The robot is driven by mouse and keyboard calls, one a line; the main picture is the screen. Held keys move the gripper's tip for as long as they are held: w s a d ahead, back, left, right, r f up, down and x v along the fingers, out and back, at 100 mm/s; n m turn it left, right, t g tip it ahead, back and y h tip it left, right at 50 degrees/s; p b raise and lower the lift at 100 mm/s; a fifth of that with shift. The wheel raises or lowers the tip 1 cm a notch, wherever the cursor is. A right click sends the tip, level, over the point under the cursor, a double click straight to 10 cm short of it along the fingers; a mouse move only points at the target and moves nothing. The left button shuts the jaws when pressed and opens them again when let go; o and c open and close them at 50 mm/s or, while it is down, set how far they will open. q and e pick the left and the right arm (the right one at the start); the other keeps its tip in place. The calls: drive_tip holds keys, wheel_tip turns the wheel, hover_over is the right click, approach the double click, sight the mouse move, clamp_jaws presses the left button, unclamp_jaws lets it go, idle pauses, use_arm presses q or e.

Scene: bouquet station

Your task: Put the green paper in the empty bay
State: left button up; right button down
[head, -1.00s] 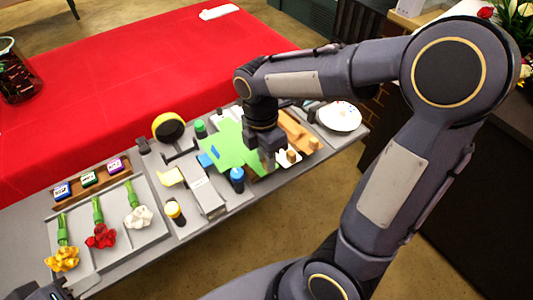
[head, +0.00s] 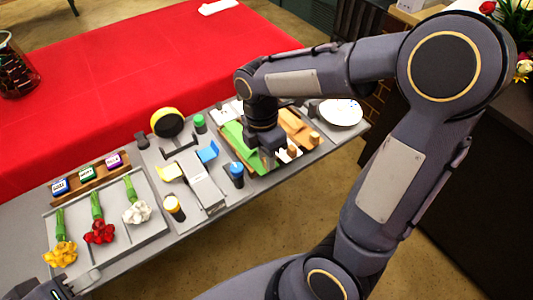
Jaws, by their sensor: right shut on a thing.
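The green paper (head: 233,133) is at the left part of a wooden divided tray (head: 248,171) at the right end of the table. It looks to lie over or in the tray's left bay; whether it rests on the floor of the bay I cannot tell. My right gripper (head: 267,160) points down at the paper's right edge and is shut on it. The gripper hides part of the paper and the middle of the tray. My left gripper (head: 82,284) is only partly in view at the lower left corner, and its jaw opening does not show clearly.
Tan pieces (head: 297,127) lie in the tray's right part. A white plate (head: 340,112) is at the right end. A blue-capped bottle (head: 236,175), a blue holder (head: 208,152) and a yellow tape roll (head: 167,122) stand left of the tray. Flowers (head: 99,232) lie on a grey tray.

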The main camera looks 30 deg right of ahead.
drive_tip(key=shift+f, duration=0.2)
idle(0.5)
drive_tip(key=c, duration=0.8)
unclamp_jaws()
drive_tip(key=shift+r, duration=0.15)
wheel_tip(320, 180, up, 7)
drive_tip(key=p, duration=0.6)
idle(0.7)
